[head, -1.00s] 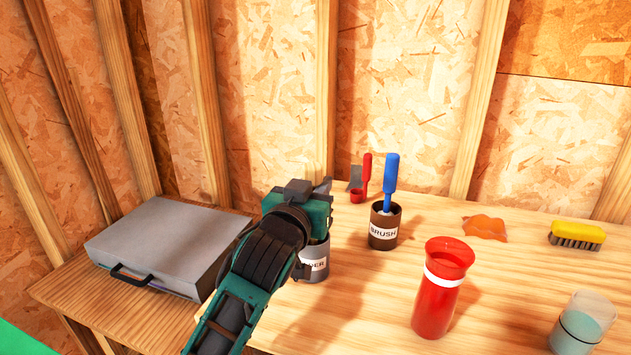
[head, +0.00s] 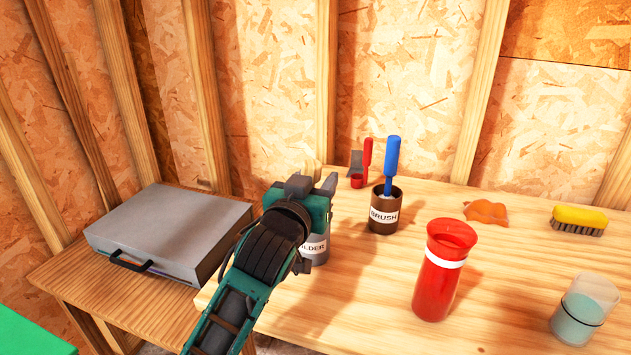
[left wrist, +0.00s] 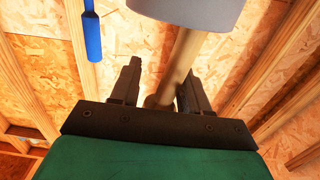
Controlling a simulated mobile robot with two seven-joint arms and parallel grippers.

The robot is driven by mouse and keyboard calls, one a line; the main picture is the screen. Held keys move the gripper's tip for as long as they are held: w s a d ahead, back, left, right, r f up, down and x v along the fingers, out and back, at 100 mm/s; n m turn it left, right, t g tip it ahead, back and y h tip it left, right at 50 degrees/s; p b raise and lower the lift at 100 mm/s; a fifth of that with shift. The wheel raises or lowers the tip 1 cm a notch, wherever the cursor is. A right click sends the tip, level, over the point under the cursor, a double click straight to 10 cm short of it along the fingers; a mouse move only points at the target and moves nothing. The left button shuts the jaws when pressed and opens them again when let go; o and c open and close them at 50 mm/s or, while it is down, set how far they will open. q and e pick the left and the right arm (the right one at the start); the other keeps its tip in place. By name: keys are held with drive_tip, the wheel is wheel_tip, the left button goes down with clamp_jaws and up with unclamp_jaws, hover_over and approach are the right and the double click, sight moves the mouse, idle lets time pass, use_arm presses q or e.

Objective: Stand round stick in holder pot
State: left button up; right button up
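The round stick (left wrist: 180,68) is a pale wooden rod. In the left wrist view it runs at a slant from the grey holder pot (left wrist: 187,10) down between the fingers of my left gripper (left wrist: 160,92). The fingers stand apart, with a visible gap on the left side of the stick. In the head view the left gripper (head: 318,188) is over the holder pot (head: 316,248) and hides its rim and most of the stick. Only part of the pot's label shows. How deep the stick sits is hidden. My right gripper is out of view.
A brown pot (head: 384,222) with a blue-handled brush (head: 392,160) stands right of the holder. A red cup (head: 443,275), a clear container (head: 582,312), an orange cloth (head: 486,212) and a yellow brush (head: 580,217) are farther right. A grey case (head: 170,235) lies left.

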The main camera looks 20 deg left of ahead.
use_arm(q)
drive_tip(key=shift+o, duration=0.4)
drive_tip(key=shift+s, duration=0.1)
drive_tip(key=s+p, duration=0.1)
drive_tip(key=s, duration=1.1)
drive_tip(key=shift+s+a, duration=0.2)
drive_tip(key=shift+s, duration=0.2)
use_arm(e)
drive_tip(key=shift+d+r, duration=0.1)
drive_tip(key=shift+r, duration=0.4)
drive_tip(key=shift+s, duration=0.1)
